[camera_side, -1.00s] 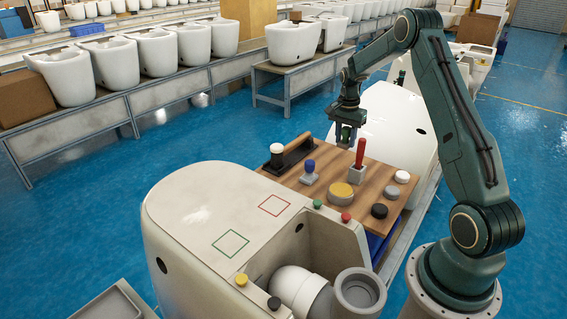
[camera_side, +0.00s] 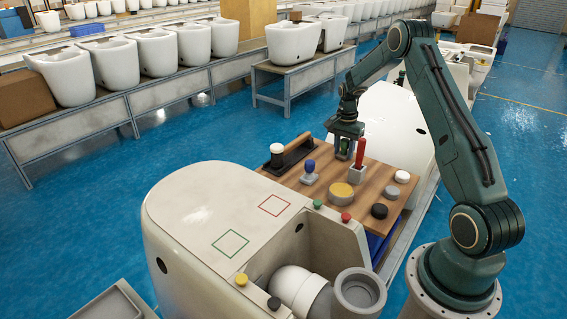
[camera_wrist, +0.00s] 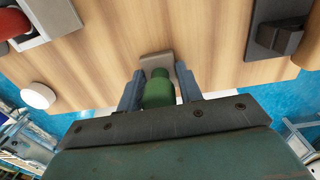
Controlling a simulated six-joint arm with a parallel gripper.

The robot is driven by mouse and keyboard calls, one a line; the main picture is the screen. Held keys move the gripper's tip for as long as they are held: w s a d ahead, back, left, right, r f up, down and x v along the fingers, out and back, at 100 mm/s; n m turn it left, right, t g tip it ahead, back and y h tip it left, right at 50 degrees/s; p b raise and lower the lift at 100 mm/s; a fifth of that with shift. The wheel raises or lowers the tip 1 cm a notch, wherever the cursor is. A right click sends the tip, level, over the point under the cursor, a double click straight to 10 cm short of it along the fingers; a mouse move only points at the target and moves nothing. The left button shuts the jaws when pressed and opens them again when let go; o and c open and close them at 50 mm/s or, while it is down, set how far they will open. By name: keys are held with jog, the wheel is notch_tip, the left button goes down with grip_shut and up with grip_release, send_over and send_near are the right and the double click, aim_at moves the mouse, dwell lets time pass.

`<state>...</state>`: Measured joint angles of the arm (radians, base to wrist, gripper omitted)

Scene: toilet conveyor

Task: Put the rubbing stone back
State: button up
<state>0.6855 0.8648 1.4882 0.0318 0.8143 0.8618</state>
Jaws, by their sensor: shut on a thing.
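My gripper (camera_side: 346,142) is shut on a green-handled tool with a grey-brown block, which I take to be the rubbing stone (camera_wrist: 158,88). In the wrist view the green handle sits between my two fingers, and the block (camera_wrist: 157,60) shows beyond it. In the side view the green part (camera_side: 344,147) shows between the fingers, over the far edge of the wooden board (camera_side: 316,198). The fingers partly hide the stone. I cannot tell whether its underside touches the board.
A red-handled tool (camera_side: 359,160) stands close to my gripper. A blue-knobbed stamp (camera_side: 310,172), a black float (camera_side: 290,155), a yellow-topped disc (camera_side: 341,191) and a white puck (camera_side: 402,177) are also on the board. A white toilet body (camera_side: 200,205) stands in front.

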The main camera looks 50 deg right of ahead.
aim_at(344, 139)
jog(key=o, duration=1)
jog(key=r, duration=1.2)
jog(key=shift+w+r, duration=0.15)
jog(key=shift+w, duration=0.05)
